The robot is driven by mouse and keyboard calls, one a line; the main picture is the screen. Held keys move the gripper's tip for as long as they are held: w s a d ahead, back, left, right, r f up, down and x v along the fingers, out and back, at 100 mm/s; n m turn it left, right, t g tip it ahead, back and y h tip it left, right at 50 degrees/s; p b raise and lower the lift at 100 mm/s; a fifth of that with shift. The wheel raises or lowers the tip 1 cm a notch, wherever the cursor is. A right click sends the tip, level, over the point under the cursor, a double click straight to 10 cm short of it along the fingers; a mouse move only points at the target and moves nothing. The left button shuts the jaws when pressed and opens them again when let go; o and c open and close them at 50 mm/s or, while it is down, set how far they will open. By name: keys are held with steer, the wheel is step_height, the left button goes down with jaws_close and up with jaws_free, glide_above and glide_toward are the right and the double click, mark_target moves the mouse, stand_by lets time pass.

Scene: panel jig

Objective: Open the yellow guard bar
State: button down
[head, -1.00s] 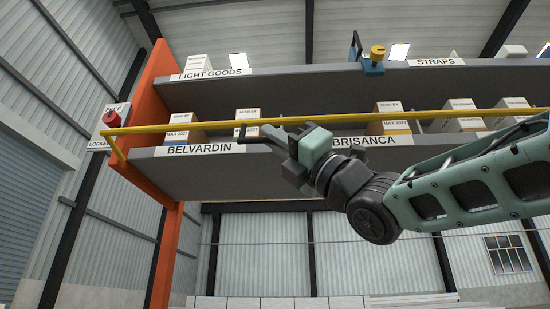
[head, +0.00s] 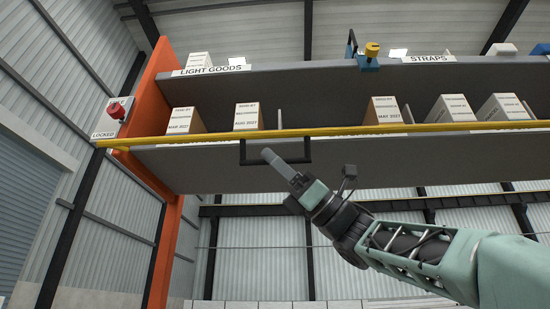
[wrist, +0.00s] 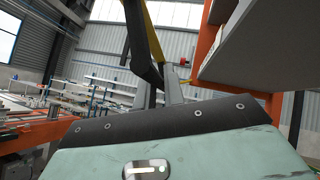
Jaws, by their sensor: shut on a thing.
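The yellow guard bar (head: 400,130) runs across the front of the lower shelf, along its front edge. A dark bracket-shaped handle (head: 308,152) hangs below the bar. My gripper (head: 267,154) reaches up from the lower right and is shut on this handle. In the wrist view, the yellow bar (wrist: 154,38) rises at the top, and the dark handle (wrist: 143,62) runs down to my grey fingers. The exact contact is partly hidden there.
A red knob (head: 115,110) sits on a plate marked LOCKED at the left, by the orange upright (head: 160,80). Several boxes stand on the lower shelf (head: 210,165). The upper shelf (head: 300,80) is labelled LIGHT GOODS and STRAPS. Open space lies below the shelves.

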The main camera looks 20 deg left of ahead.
steer(key=shift+w+f, duration=0.2)
steer(key=shift+w, duration=0.25)
stand_by(0.3)
steer(key=c, duration=1.5)
jaws_free()
steer(key=shift+a, duration=0.1)
steer(key=shift+f, duration=0.1)
steer(key=b+v, duration=0.5)
steer(key=v, duration=1.2)
steer(key=shift+w, duration=0.1)
